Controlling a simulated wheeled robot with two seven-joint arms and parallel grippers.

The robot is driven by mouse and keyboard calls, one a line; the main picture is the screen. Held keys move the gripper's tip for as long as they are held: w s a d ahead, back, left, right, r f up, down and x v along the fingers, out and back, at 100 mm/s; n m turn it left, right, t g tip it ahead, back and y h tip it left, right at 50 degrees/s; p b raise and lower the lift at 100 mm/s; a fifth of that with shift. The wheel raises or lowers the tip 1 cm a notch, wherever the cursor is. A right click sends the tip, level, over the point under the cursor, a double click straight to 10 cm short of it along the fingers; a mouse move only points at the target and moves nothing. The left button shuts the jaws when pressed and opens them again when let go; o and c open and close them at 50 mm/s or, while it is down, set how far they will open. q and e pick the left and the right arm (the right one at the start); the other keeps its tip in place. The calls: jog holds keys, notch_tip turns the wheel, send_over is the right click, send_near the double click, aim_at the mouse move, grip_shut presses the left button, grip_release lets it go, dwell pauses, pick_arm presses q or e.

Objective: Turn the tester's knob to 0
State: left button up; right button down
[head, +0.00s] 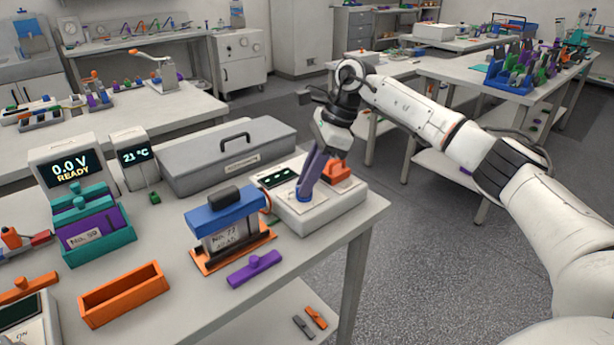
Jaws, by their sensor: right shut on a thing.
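The tester (325,212) is a low white box at the right end of the near bench. A small dark display (279,177) sits on its top at the left. My right gripper (304,191) reaches down onto the tester's top from the back right. It is shut on the knob, which is mostly hidden by the fingers. Only a bluish round part shows at the fingertips. The knob's pointer and the scale marks are too small or covered to read. My left gripper is not in view.
An orange block (339,173) sits on the tester's back right, close to my right gripper. A grey case (225,150) stands behind. A blue-topped holder (226,222) stands left of the tester. A purple bar (254,268) lies in front. A display (66,169) reads 0.0 V READY.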

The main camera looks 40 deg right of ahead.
jog(key=shift+r, duration=0.15)
jog(key=c, duration=1.7)
grip_release()
jog(key=v, duration=1)
jog(key=shift+r, duration=0.1)
